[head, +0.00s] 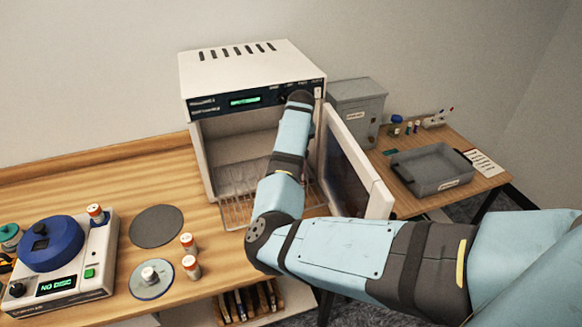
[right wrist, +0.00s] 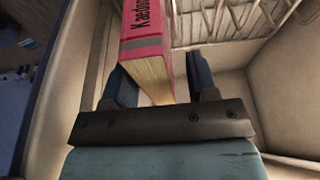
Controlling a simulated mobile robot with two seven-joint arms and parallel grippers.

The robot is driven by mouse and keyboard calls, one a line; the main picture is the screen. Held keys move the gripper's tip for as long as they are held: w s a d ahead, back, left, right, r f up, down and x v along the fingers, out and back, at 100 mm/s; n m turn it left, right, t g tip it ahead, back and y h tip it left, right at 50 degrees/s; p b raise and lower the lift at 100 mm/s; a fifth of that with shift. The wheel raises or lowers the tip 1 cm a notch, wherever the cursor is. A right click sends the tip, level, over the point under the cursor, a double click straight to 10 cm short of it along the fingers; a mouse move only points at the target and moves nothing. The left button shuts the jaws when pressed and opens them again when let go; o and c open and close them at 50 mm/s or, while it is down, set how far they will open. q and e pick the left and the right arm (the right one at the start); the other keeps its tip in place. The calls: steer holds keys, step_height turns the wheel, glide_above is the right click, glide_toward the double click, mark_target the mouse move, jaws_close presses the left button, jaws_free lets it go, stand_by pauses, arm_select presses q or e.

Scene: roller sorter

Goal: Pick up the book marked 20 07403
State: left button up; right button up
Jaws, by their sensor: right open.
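A pink-red book (right wrist: 145,35) with dark lettering starting "Kaedo" on its face shows in the right wrist view. Its pale page edge points toward my right gripper (right wrist: 162,82). The gripper is open, with one finger on each side of the book's near end; there is a gap to the right finger, and contact on the left is unclear. The mark 20 07403 is not readable on the visible part. In the head view my right arm reaches up in front of the open white cabinet (head: 232,55), and its gripper is hidden. My left gripper is out of view.
The cabinet's door (head: 355,165) stands open beside my arm. A wire rack (head: 237,208) sits at the cabinet's floor. A disc device (head: 70,285) and small bottles stand at left. A grey tray (head: 428,178) is on the right table. Several upright items fill a low shelf (head: 272,312).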

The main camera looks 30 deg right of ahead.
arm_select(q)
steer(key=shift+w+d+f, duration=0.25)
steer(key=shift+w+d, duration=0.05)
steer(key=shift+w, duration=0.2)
arm_select(e)
steer(key=shift+w+f, duration=0.15)
steer(key=shift+f, duration=0.35)
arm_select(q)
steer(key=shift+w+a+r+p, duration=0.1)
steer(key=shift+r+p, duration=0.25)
arm_select(e)
steer(key=shift+f, duration=0.25)
jaws_close()
